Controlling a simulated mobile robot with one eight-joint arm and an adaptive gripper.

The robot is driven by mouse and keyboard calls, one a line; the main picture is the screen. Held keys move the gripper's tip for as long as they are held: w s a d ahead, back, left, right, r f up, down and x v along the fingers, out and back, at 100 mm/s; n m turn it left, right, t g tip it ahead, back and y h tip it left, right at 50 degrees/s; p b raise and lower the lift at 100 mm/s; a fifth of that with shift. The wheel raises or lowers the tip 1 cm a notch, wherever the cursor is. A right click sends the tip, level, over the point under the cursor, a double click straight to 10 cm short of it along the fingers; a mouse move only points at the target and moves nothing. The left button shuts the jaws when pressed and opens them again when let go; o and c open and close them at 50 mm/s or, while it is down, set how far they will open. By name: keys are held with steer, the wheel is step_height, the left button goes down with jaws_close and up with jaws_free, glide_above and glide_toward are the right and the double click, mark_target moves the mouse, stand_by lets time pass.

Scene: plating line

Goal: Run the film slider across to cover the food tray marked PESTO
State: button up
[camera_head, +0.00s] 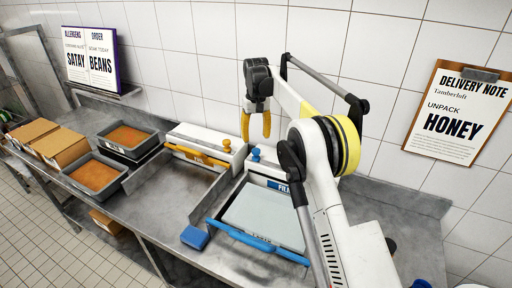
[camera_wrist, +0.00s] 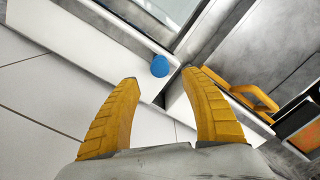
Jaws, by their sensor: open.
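My gripper (camera_head: 256,128) is open and empty, in the air above the back of the counter near the wall. In the wrist view its two yellow fingers (camera_wrist: 160,76) are spread, with a blue knob (camera_wrist: 160,66) beyond the tips, apart from them. The blue-trimmed film unit (camera_head: 278,186) stands below, marked FILM. A pale sheet (camera_head: 262,215) lies over its tray, and a blue slider bar (camera_head: 255,243) is at the front edge. A small label by that bar is too blurred to read surely. My arm hides the unit's right side.
Food trays (camera_head: 127,135) and brown boxes (camera_head: 58,146) stand left. A blue block (camera_head: 195,237) lies at the counter's front. A clipboard (camera_head: 460,112) hangs right.

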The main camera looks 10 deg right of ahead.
mark_target(256, 150)
step_height(256, 150, up, 5)
steer(key=shift+f, duration=0.1)
stand_by(0.3)
steer(key=s+d+r+m+t+b, duration=0.1)
steer(key=s+d+r+t+b, duration=0.2)
steer(key=s, duration=0.7)
steer(key=s+d+r+t+b, duration=0.15)
steer(key=s+r+b, duration=0.25)
steer(key=s, duration=0.6)
steer(key=s+d+f+t+b, duration=0.1)
steer(key=s+f+b, duration=0.2)
steer(key=s+f, duration=0.5)
steer(key=s+d+f+m+t+b, duration=0.1)
steer(key=s+f, duration=0.7)
steer(key=s, duration=0.8)
steer(key=shift+d+f+t+b, duration=0.35)
steer(key=shift+d+b, duration=0.2)
steer(key=shift+b, duration=0.35)
